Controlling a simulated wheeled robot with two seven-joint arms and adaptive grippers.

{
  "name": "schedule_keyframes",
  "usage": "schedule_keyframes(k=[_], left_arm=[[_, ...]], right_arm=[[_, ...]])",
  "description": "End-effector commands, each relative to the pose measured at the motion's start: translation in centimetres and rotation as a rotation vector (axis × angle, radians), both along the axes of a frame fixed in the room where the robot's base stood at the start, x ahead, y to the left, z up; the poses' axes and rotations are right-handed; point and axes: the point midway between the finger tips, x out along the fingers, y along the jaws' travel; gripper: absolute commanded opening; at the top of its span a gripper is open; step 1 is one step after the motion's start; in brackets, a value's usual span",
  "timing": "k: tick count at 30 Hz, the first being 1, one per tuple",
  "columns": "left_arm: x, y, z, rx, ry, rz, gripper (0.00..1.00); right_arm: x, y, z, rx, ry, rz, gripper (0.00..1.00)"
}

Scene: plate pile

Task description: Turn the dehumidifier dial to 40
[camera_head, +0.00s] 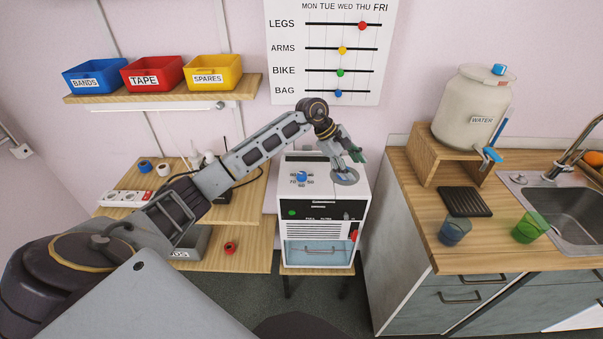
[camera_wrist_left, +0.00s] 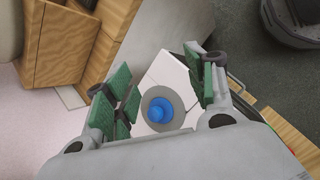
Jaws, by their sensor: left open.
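The dehumidifier (camera_head: 317,210) is a white box with a dark control strip, a vent grille and a clear tank window low on its front. It stands on a small wooden stand in the middle of the head view. Its blue dial (camera_head: 302,177) is on the top, with printed numbers around it; 70, 60 and 50 seem readable. My left gripper (camera_head: 350,165) is above the top, to the right of the dial. In the left wrist view the blue dial (camera_wrist_left: 160,110) on a grey disc lies between the open green-padded fingers (camera_wrist_left: 165,90), not gripped. My right gripper is not seen.
A wooden counter (camera_head: 420,215) with a water jar (camera_head: 472,105), blue and green cups and a sink is at right. A shelf (camera_head: 160,90) with blue, red and yellow bins is at upper left.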

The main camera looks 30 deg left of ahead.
Motion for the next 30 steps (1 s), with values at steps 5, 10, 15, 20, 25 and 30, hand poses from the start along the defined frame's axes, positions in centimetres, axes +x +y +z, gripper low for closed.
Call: schedule_keyframes(k=[5, 10, 15, 20, 25, 30], left_arm=[[0.1, 6.3, 0.4, 0.216, 0.041, -0.028, 0.55], [-0.5, 12.2, 1.5, 0.398, 0.105, -0.042, 0.55], [-1.4, 16.5, 2.7, 0.519, 0.169, -0.046, 0.55], [-1.9, 18.2, 3.3, 0.563, 0.199, -0.044, 0.55], [-1.9, 18.3, 3.3, 0.567, 0.202, -0.046, 0.55], [-1.9, 18.2, 3.3, 0.566, 0.201, -0.046, 0.55]], right_arm=[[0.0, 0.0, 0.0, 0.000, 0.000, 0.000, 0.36], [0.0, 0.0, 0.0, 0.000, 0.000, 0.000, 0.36], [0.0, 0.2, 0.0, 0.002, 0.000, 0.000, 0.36], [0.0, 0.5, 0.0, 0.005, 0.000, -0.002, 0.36], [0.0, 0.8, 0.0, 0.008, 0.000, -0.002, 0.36], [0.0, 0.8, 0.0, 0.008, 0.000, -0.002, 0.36]])
